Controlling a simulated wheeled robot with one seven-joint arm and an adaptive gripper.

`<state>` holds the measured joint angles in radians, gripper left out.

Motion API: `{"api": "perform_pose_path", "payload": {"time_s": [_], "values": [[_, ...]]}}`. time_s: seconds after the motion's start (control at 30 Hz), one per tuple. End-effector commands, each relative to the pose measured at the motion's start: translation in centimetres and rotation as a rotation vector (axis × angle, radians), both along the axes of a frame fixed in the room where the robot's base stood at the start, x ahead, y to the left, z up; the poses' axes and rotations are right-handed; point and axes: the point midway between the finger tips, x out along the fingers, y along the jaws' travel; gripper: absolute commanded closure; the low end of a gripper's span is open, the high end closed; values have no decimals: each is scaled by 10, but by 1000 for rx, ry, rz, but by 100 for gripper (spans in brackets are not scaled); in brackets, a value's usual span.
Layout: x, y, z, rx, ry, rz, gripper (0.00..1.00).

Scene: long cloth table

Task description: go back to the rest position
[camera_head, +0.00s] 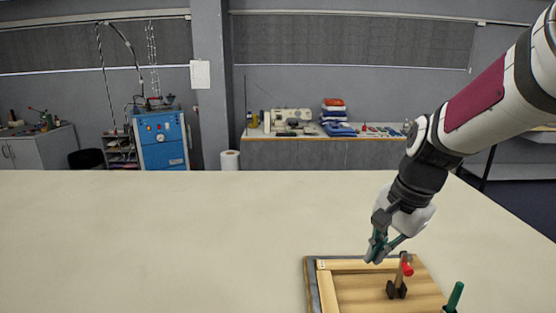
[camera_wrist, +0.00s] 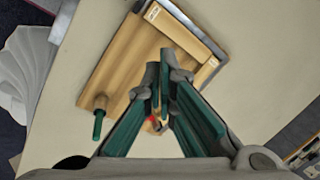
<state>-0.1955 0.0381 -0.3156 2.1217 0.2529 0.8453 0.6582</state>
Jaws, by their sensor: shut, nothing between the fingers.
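My gripper (camera_head: 376,255) is at the right of the head view, at the end of my arm, just above the back edge of a wooden board (camera_head: 365,290). Its fingers are shut with nothing between them. In the wrist view the green-padded gripper fingers (camera_wrist: 163,82) meet in front of the board (camera_wrist: 128,65). The fingers hide part of the board and most of a red-tipped clamp in that view.
The clamp (camera_head: 397,289) with a red tip stands on the board, close to my gripper. A green handle (camera_head: 455,296) stands at the board's right corner. The cloth table (camera_head: 160,235) is bare to the left and behind.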

Motion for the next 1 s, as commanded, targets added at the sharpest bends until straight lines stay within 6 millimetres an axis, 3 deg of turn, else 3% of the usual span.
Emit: {"api": "perform_pose_path", "payload": {"time_s": [0.1, 0.3, 0.6, 0.8, 1.0], "values": [[-32, 3, 29, -24, -79, 151, 100], [-85, 7, 60, -116, -198, 402, 100], [-157, 6, 79, -337, -332, 730, 100], [-179, 4, 79, -434, -359, 837, 100], [-182, 3, 78, -449, -361, 855, 100]]}}
